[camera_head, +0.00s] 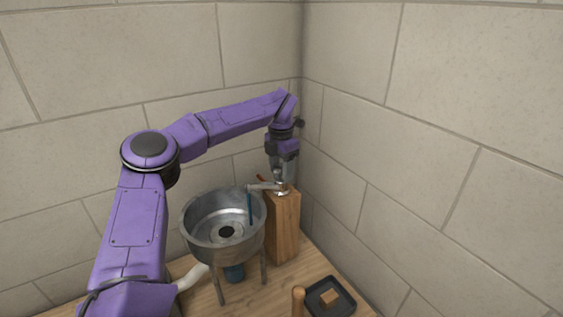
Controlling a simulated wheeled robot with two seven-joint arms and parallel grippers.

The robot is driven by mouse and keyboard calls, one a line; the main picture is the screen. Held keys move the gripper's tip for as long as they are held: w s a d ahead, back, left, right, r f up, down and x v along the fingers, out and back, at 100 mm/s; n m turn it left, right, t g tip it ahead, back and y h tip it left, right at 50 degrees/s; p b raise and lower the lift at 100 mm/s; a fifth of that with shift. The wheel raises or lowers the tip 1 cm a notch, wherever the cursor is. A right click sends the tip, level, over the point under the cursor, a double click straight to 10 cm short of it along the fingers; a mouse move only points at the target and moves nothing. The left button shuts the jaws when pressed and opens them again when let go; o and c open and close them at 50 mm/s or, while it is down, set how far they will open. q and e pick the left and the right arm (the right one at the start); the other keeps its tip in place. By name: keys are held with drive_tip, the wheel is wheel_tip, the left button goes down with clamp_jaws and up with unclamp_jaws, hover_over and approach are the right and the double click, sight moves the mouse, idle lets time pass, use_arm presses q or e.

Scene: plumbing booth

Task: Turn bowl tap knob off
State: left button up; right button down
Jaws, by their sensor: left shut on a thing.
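A metal bowl (209,243) stands on legs on the wooden surface, with a dark drain in its middle. A tap (264,187) sits on top of a wooden block (284,229) right of the bowl, its spout reaching left over the rim. A thin blue strip, perhaps water, hangs below the spout. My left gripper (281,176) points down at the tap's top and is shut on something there. The knob is mostly hidden by the fingers, so its turn cannot be told. My right gripper is not in view.
A black tray (345,301) with a small wooden piece (329,297) lies at the front right. An upright wooden peg (298,302) stands beside it. Block walls meet in a corner close behind the tap. A pale pipe (192,277) runs left below the bowl.

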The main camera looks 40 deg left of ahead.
sight(281, 165)
use_arm(q)
drive_tip(key=shift+r+m+p, duration=0.15)
drive_tip(key=shift+m+p, duration=1.05)
drive_tip(key=shift+m, duration=0.8)
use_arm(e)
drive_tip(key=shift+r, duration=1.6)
use_arm(q)
drive_tip(key=o, duration=1)
drive_tip(key=shift+o, duration=0.2)
drive_tip(key=shift+r, duration=0.1)
wheel_tip(281, 165, up, 10)
drive_tip(key=shift+f+b, duration=0.15)
drive_tip(key=shift+b, duration=0.85)
drive_tip(key=shift+r, duration=0.25)
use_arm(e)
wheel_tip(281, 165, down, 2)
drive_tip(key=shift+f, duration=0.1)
